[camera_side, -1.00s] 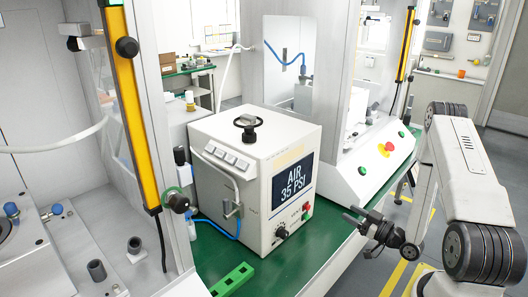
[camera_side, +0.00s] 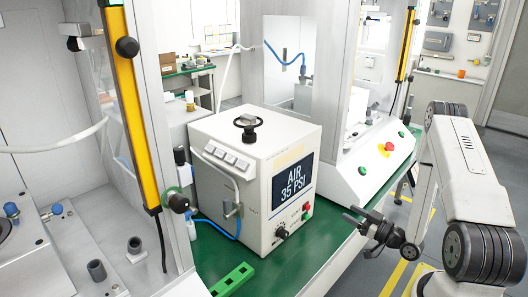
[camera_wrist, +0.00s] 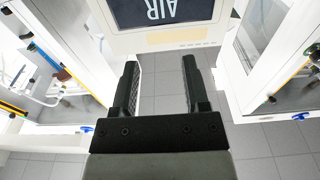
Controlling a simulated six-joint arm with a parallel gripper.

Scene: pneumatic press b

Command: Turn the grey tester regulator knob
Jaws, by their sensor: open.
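The tester (camera_side: 260,180) is a cream box on the green table, with a dark display reading AIR 35 PSI. A small dark round knob (camera_side: 282,232) sits low on its front face, left of a red and a green button. My gripper (camera_side: 353,214) is to the right of the knob, apart from it, in front of the tester. In the wrist view my gripper (camera_wrist: 160,68) has its two black fingers spread with nothing between them. The tester display (camera_wrist: 155,11) shows upside down at the top of that view; the knob is not visible there.
A green slotted block (camera_side: 233,280) lies at the table's front edge. Machine frames with a yellow strip (camera_side: 133,110) stand left of the tester. A white control panel (camera_side: 375,165) with colored buttons is behind it to the right. Space between gripper and tester looks clear.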

